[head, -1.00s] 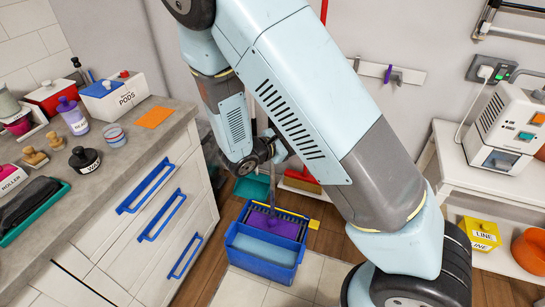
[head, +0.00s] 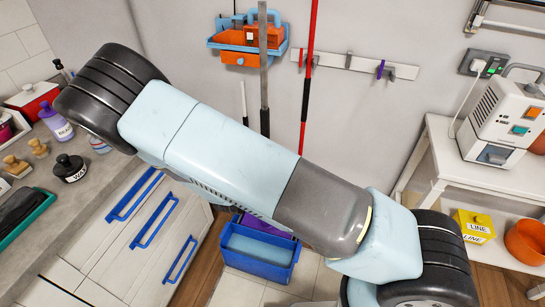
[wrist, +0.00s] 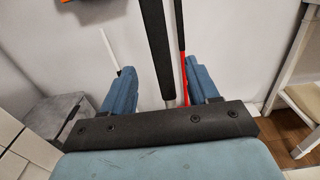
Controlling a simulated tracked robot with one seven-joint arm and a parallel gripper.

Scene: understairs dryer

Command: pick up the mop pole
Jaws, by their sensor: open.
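A grey pole with a dark grip, which I take for the mop pole (head: 263,75), stands upright near the back wall in the head view. My arm hides its lower part there. In the wrist view the pole (wrist: 155,50) shows its dark sleeve and a silver shaft below, and it appears between the two blue fingers of my gripper (wrist: 161,90). The fingers are wide apart and do not touch it. How far the pole lies beyond the fingertips I cannot tell. My gripper is hidden behind my arm in the head view.
A red pole (head: 308,75) stands close to the right of the grey pole. A thin white stick (head: 244,100) is to its left. A blue bucket (head: 262,266) stands on the floor. A counter (head: 95,180) is left, a white shelf table (head: 440,165) right.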

